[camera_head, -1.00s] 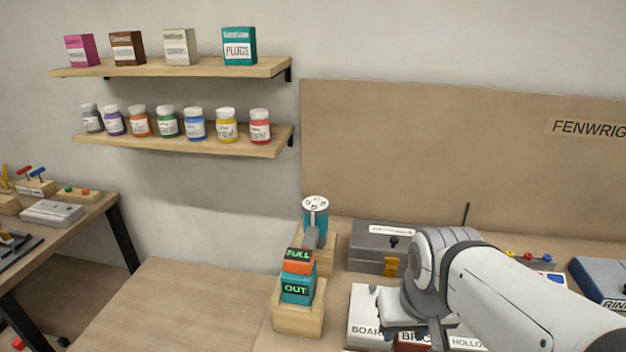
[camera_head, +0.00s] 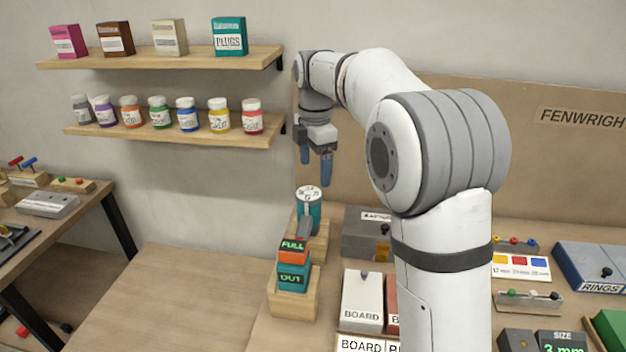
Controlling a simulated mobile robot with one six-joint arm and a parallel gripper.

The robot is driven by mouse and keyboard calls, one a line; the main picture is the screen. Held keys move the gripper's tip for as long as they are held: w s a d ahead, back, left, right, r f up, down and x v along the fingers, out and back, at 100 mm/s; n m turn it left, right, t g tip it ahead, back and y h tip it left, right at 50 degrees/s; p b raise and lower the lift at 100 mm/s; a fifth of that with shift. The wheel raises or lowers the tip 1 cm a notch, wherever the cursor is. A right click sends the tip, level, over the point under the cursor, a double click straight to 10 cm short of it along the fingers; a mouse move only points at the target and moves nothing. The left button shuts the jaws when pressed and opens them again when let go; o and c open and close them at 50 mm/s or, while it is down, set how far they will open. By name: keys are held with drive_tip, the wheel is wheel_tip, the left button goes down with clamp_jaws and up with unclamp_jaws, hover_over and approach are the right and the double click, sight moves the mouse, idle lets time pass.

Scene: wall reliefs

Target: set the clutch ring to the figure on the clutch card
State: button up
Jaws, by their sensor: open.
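The teal drill (camera_head: 292,276) stands in a wooden cradle (camera_head: 292,302) at the front left of the bench. Its orange and teal blocks read FULL and OUT. The white-topped clutch ring (camera_head: 309,193), with dark figures around it, faces up at the drill's far end; the figures are too small to read surely. My gripper (camera_head: 315,170) hangs open and empty above the ring, its blue fingers pointing down and apart from it. I cannot make out a clutch card.
A grey case (camera_head: 365,236) stands right of the drill. BOARD boxes (camera_head: 361,300), a colour card (camera_head: 521,268) and a blue RINGS box (camera_head: 598,268) lie farther right. Shelves with jars (camera_head: 187,117) and boxes hang on the wall. Bare wood lies left of the drill.

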sight(309, 194)
drive_tip(key=shift+w+a+f+n, duration=0.1)
drive_tip(key=shift+w+a+n, duration=0.55)
drive_tip(key=shift+w+n, duration=0.25)
drive_tip(key=shift+f, duration=0.35)
wheel_tip(309, 194, down, 7)
drive_tip(key=shift+r, duration=0.1)
drive_tip(key=shift+c, duration=0.2)
drive_tip(key=c, duration=0.9)
drive_tip(key=shift+d, duration=0.55)
drive_tip(key=shift+a, duration=0.6)
drive_tip(key=shift+c, duration=0.2)
